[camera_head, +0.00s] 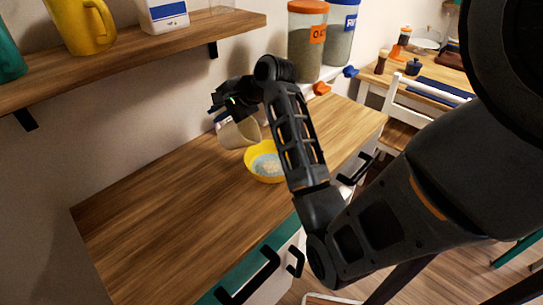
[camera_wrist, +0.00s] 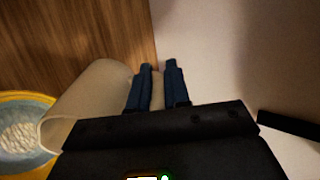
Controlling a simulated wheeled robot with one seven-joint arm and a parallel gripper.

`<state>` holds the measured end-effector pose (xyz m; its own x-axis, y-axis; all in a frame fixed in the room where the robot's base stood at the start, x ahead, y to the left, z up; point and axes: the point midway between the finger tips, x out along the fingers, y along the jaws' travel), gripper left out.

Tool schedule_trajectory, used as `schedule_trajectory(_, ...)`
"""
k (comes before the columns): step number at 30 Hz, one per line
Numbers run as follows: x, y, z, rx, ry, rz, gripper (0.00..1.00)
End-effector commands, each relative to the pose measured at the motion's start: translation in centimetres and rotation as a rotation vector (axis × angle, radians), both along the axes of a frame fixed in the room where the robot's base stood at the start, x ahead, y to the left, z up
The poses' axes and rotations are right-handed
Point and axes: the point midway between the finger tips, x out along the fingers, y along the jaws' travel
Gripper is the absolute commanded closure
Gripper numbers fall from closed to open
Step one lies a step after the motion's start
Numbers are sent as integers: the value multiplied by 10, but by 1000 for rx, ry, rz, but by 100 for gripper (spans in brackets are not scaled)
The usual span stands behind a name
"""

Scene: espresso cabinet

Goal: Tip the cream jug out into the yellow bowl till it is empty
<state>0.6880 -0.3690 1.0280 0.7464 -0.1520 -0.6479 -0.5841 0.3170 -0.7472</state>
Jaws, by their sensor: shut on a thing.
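The cream jug (camera_head: 238,133) is held tilted above the counter, beside and partly over the yellow bowl. The jug (camera_wrist: 88,96) also shows in the wrist view, its open mouth facing left toward the bowl. The yellow bowl (camera_head: 249,160) stands on the wooden counter and contains pale, grainy-looking contents; its rim (camera_wrist: 38,97) shows at the left of the wrist view. My gripper (camera_head: 217,112) is shut on the jug; its blue fingers (camera_wrist: 158,85) close on a pale part of it, probably the handle. The jug's inside is mostly hidden, and I see no stream from its mouth.
The wooden counter (camera_head: 150,215) is clear at the left and front. A shelf (camera_head: 120,62) above holds a yellow pitcher (camera_head: 82,25) and a white box (camera_head: 163,14).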

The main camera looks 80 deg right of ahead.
Motion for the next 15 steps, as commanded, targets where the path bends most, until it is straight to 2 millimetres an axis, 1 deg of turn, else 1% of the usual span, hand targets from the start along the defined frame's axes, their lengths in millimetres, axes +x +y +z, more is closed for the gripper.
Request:
schedule_trajectory(1,5,-1,2,5,35,5,100)
schedule_trajectory(8,20,-3,-4,45,225,2,100)
schedule_trajectory(9,21,-4,-11,51,241,2,100)
schedule_trajectory(15,33,-6,-34,69,334,2,100)
